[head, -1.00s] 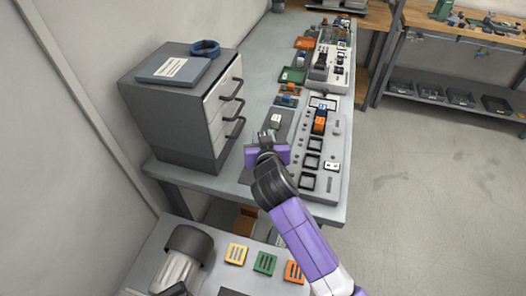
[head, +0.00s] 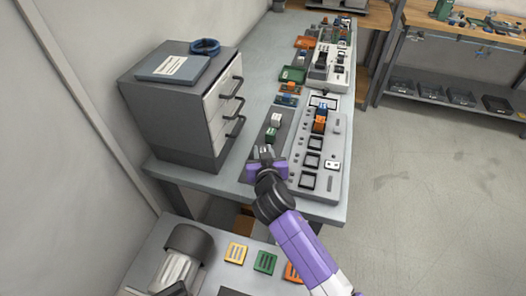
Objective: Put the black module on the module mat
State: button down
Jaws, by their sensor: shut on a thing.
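My gripper (head: 266,154), purple with dark fingers, is low over the near part of the module mat (head: 284,136). It is shut on a small dark piece, taken as the black module, which is mostly hidden between the fingers. I cannot tell whether this piece touches the mat. The mat is a dark grey strip on the bench, left of a light grey panel. A white module (head: 276,119) and a green module (head: 271,135) sit on it, just beyond my gripper.
The grey panel (head: 331,160) with square sockets and an orange module (head: 319,124) stands close on the right. A grey drawer cabinet (head: 170,115) with protruding handles stands on the left. Coloured trays lie farther back. A nearer table holds yellow and green blocks (head: 265,262).

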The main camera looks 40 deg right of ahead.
jog(key=c, duration=1.1)
grip_release()
jog(key=shift+r, duration=0.15)
jog(key=b+v, duration=0.1)
jog(key=v, duration=1.1)
jog(key=s+a+f+n+t+y, duration=0.1)
jog(key=s+a+f+n+y, duration=0.2)
jog(key=s, duration=0.6)
jog(key=s+a+f+n+y, duration=0.2)
jog(key=s+a+y, duration=0.1)
jog(key=s, duration=0.6)
jog(key=shift+n+t+y, duration=0.5)
jog(key=shift+t, duration=0.3)
jog(key=s+r, duration=0.3)
jog(key=s, duration=0.1)
jog(key=s+r, duration=0.3)
jog(key=s, duration=0.2)
jog(key=s+a+r, duration=0.1)
jog(key=s+r, duration=0.2)
jog(key=s, duration=0.2)
jog(key=shift+a+r, duration=0.1)
jog(key=shift+r, duration=0.2)
